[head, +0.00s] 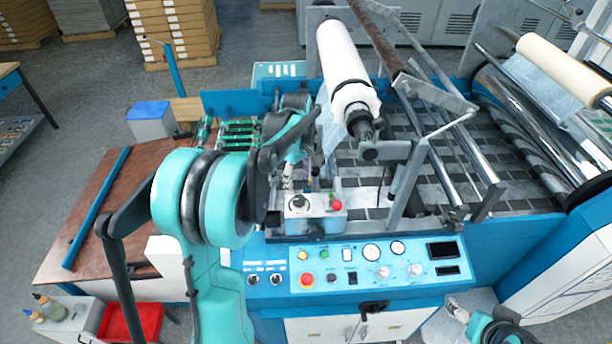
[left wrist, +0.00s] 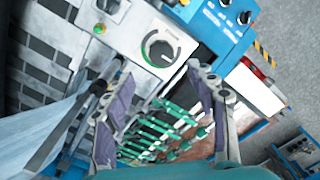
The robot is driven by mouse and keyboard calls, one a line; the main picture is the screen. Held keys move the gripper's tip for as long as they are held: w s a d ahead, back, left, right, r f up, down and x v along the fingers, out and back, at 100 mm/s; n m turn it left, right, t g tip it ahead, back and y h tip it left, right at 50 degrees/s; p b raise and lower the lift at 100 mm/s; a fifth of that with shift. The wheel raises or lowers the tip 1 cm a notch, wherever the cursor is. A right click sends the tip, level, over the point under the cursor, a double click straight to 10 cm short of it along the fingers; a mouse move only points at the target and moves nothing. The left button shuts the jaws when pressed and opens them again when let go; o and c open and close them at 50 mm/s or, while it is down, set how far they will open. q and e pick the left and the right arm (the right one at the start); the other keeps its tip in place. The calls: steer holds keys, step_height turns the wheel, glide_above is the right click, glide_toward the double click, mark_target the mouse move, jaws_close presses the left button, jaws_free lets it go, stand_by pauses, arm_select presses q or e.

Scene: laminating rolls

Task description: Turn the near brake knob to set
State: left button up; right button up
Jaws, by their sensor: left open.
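The near brake knob (head: 298,202) is a round black dial on top of a small grey box (head: 318,222) at the machine's front edge. In the left wrist view the knob (left wrist: 160,47) has a pale ring and a green mark at its rim. My left gripper (head: 289,178) hangs just behind and above the knob in the head view. In the left wrist view its open, empty fingers (left wrist: 160,80) point toward the knob, which appears just beyond the tips, apparently untouched. My right gripper (head: 457,309) is low at the right, away from the box; its jaw state is unclear.
A red button (head: 337,205) sits beside the knob on the same box. The blue control panel (head: 330,285) with buttons and gauges lies in front. A white roll (head: 342,62) on a shaft rises behind right. Green rollers (head: 237,130) lie to the left.

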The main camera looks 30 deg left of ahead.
mark_target(299, 199)
arm_select(q)
step_height(299, 199, down, 7)
steer(key=shift+s+d, duration=0.1)
steer(key=shift+s+f, duration=0.1)
steer(key=shift+f, duration=0.15)
steer(key=shift+d, duration=0.1)
steer(key=c, duration=1.2)
